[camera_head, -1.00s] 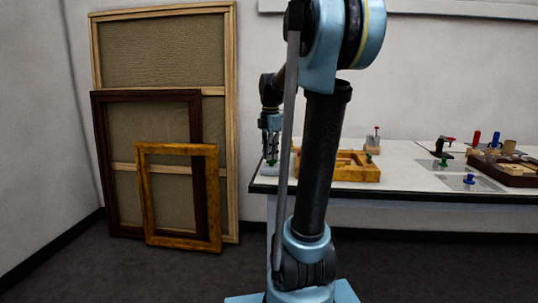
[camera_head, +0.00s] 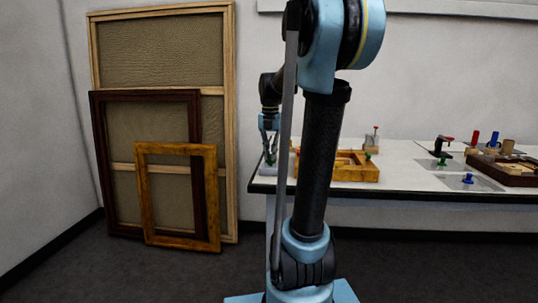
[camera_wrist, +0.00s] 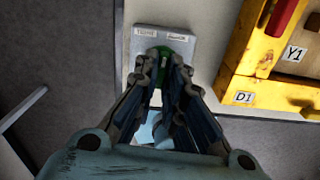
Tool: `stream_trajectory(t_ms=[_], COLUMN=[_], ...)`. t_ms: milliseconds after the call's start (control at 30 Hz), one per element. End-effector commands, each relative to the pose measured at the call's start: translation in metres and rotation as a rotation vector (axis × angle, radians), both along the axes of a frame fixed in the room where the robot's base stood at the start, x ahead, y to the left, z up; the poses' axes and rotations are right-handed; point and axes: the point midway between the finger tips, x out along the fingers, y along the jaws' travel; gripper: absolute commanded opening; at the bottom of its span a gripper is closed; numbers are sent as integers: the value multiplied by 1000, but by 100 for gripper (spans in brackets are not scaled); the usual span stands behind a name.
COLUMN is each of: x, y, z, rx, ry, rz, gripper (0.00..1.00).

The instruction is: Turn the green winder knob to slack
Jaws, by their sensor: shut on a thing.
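The green winder knob (camera_wrist: 163,58) is between the tips of my gripper (camera_wrist: 161,75) in the wrist view. The fingers are closed on its two sides and hide part of it. In the head view my gripper (camera_head: 269,155) points down at the left end of the table, where the knob is too small to make out well.
A yellow frame-shaped fixture (camera_wrist: 236,92) with labels D1 and Y1 is close to the right of the block. The white table (camera_head: 410,181) also carries a black clamp (camera_head: 440,145), a blue knob (camera_head: 467,178) and a dark tray (camera_head: 497,178). Frames (camera_head: 147,205) lean on the wall at left.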

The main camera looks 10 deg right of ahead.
Motion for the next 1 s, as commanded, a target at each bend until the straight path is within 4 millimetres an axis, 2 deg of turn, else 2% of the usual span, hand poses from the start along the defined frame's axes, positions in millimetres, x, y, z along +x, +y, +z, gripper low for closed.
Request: stream_trajectory(t_ms=[300,767,800,867,1000], x=[2,2,2,1,1], y=[0,0,1,1,0], z=[1,1,1,0,0], rx=[1,2,2,2,1], ry=[-5,-4,-4,-3,-2], rz=[93,106,106,106,105], gripper=[0,0,14,28,30])
